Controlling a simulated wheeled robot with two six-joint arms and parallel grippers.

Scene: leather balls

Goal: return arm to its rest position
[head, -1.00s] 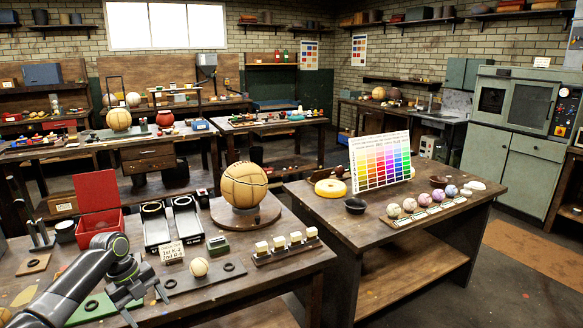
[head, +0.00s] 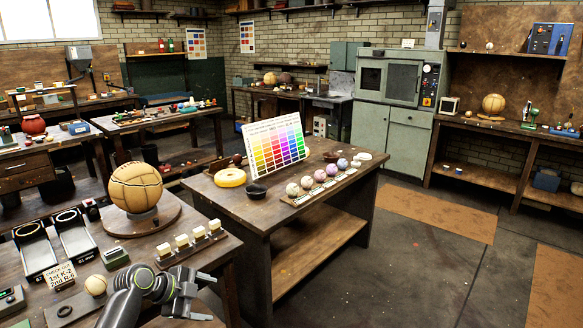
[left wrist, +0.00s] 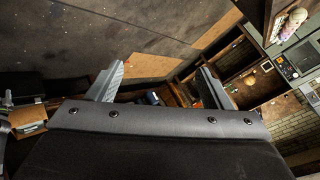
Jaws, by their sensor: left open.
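My left arm comes in at the bottom of the head view. My left gripper (head: 207,297) is open, with nothing between its fingers, and points to the right. It shows in front of the near bench's right corner, to the right of the small tan ball (head: 96,285). In the left wrist view both fingers (left wrist: 160,86) stand wide apart, with dark floor and distant furniture beyond. My right gripper is not in view.
The near bench (head: 135,262) holds a large tan ball (head: 136,187) on a round stand, a row of pale cubes, and black trays. A second table (head: 225,192) carries a colour chart (head: 277,142) and several small balls. Open floor (head: 400,260) lies to the right.

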